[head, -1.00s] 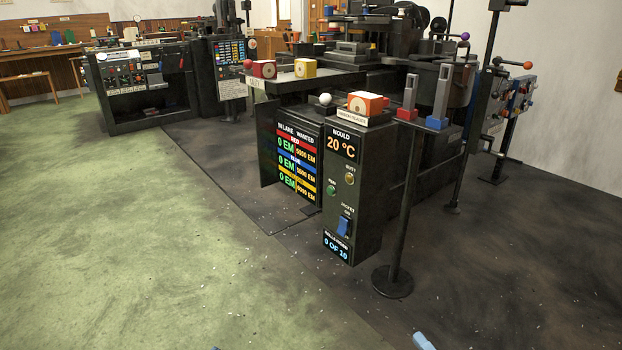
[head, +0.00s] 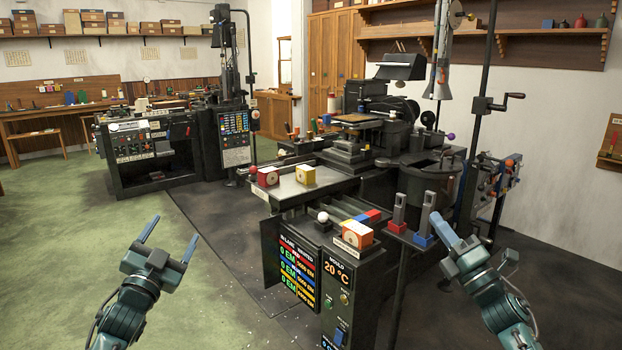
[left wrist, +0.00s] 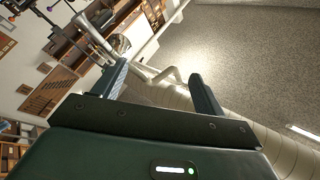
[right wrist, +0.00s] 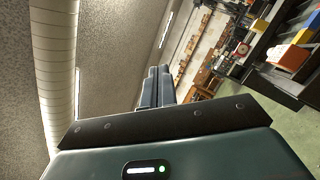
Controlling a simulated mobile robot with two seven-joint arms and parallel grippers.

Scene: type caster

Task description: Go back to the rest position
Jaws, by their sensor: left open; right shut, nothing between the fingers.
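My left gripper (head: 168,238) is raised in front of the green floor in the head view. Its two blue fingers are spread apart with nothing between them. The left wrist view shows the same open fingers (left wrist: 162,88) against ceiling and wall. My right gripper (head: 440,228) is raised at the right of the head view, its fingers together and empty. It appears in front of the machine's right side; I cannot tell the gap between them. The right wrist view shows its closed fingers (right wrist: 155,88) with nothing held.
The type caster (head: 345,280) stands ahead, its mould display reading 20 °C. Green floor at left is open.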

